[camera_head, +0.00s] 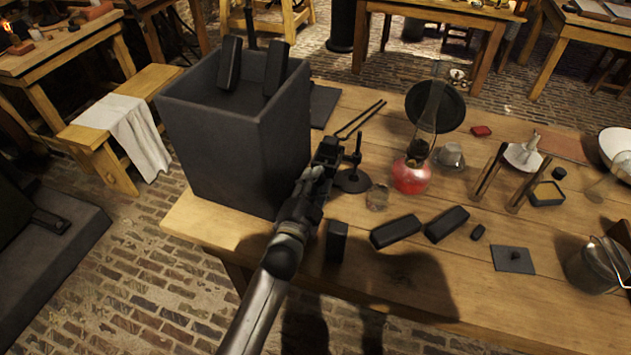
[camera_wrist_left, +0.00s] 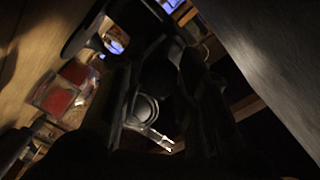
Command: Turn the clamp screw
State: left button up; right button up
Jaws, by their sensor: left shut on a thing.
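My left gripper (camera_head: 326,158) reaches in from the bottom of the head view, between the big dark box and a small stand. The stand has a round dark base (camera_head: 353,181) and a thin upright post. The gripper's fingers are shut on a small dark part beside the post, apparently the clamp screw; the fingers mostly hide it. In the left wrist view the dark fingers (camera_wrist_left: 165,100) fill the middle, and shadow hides the exact contact. My right gripper is not in view.
The tall dark box (camera_head: 240,140) stands close on the left. Right of the stand are a small glass jar (camera_head: 377,197), an oil lamp with red fuel (camera_head: 411,175) and dark blocks (camera_head: 396,232). Two thin rods (camera_head: 360,118) lie behind. The front right wood is clearer.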

pick_arm(q)
jog(key=shift+f, duration=0.15)
jog(key=o, duration=1)
jog(key=shift+s, duration=0.1)
jog(key=v, duration=1.2)
